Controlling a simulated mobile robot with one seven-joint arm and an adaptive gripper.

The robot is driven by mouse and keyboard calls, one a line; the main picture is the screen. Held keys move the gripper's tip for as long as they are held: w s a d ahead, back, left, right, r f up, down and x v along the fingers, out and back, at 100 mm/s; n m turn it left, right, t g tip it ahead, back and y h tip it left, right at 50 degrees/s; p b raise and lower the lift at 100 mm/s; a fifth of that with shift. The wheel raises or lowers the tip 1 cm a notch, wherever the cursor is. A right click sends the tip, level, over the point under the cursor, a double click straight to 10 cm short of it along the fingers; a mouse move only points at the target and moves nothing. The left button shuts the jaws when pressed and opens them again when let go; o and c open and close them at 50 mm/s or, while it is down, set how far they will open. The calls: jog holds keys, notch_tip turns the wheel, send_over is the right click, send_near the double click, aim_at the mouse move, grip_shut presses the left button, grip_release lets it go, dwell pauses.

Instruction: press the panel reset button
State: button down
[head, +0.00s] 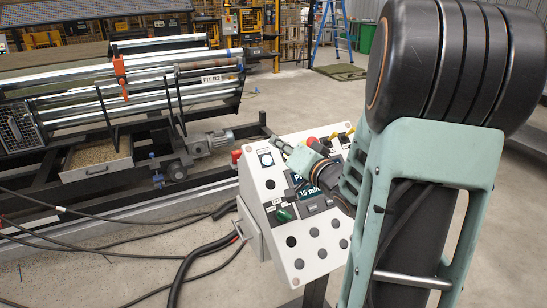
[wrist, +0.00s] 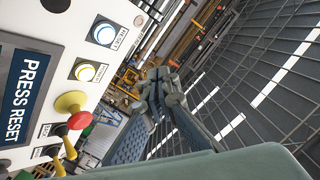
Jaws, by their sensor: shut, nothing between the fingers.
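The control panel (head: 262,196) is a pale grey sloped box on a post. A round white-lit button (wrist: 104,34) marked RESET shows in the wrist view, with an amber-lit one (wrist: 86,72), also marked RESET, below it. A display (wrist: 22,95) reads PRESS RESET. In the head view a blue-white button (head: 266,159) sits at the panel's upper left. My gripper (head: 279,144) is shut and empty over the panel's top edge, just right of that button; it also shows in the wrist view (wrist: 160,88). I cannot tell whether it touches anything.
A red mushroom button on a yellow base (wrist: 75,110) and a green knob (head: 285,214) are on the panel. A roller machine (head: 130,90) stands at the left. Black cables (head: 190,262) lie on the floor. Open concrete floor (head: 285,95) lies behind the panel.

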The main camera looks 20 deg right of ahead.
aim_at(267, 160)
jog(key=shift+s+d, duration=0.35)
jog(key=shift+s, duration=0.3)
jog(key=shift+f, duration=0.1)
jog(key=w+f+b, duration=0.4)
jog(key=f+b, duration=0.1)
jog(key=shift+w+a+f+b, duration=0.1)
jog(key=shift+w+f+b, duration=0.15)
jog(key=shift+b, duration=0.1)
jog(key=shift+w+f+b, duration=0.4)
jog(key=shift+w+f, duration=0.15)
jog(key=shift+w, duration=0.1)
dwell(0.6)
jog(key=shift+w+f, duration=0.25)
jog(key=shift+f, duration=0.05)
